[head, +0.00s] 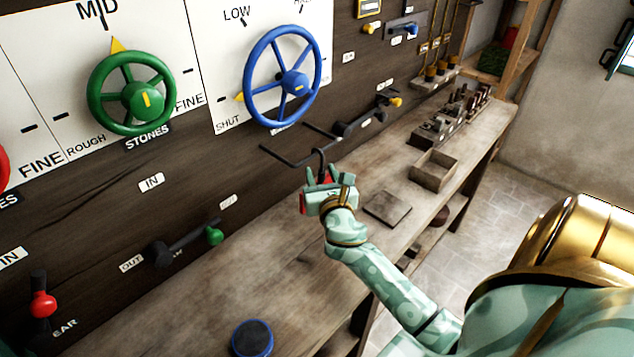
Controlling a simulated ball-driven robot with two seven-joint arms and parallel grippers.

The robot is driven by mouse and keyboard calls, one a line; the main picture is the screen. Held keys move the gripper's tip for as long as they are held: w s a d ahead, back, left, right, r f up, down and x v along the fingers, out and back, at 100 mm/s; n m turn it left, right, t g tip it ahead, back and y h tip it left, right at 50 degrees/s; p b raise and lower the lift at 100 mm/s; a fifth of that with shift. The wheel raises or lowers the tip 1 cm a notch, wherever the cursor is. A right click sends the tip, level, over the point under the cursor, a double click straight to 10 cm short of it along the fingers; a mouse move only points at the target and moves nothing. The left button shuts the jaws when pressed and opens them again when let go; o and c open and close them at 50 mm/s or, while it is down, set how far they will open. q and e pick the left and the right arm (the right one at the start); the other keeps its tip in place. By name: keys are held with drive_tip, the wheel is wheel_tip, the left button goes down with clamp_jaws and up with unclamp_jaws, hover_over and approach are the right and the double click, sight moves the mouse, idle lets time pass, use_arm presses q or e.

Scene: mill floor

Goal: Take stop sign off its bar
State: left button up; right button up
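The stop sign (327,178) shows only as small red patches at my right gripper, with a dark hook above it. Most of it is hidden by the hand. The hook meets the dark bar (288,161), which sticks out from the wall panel below the blue wheel. My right gripper (328,176) is at the sign, with its fingers on either side of the red part. Whether the fingers press on it cannot be made out. My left gripper is not in view.
The blue wheel (255,85) and green wheel (103,122) are on the panel above. The wooden bench (240,285) runs below, bearing a blue-rimmed disc (252,338), a flat dark plate (387,209) and an open wooden box (434,170). A green-knobbed lever (214,236) sticks out at left.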

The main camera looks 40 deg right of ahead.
clamp_jaws()
drive_tip(key=shift+r, duration=0.1)
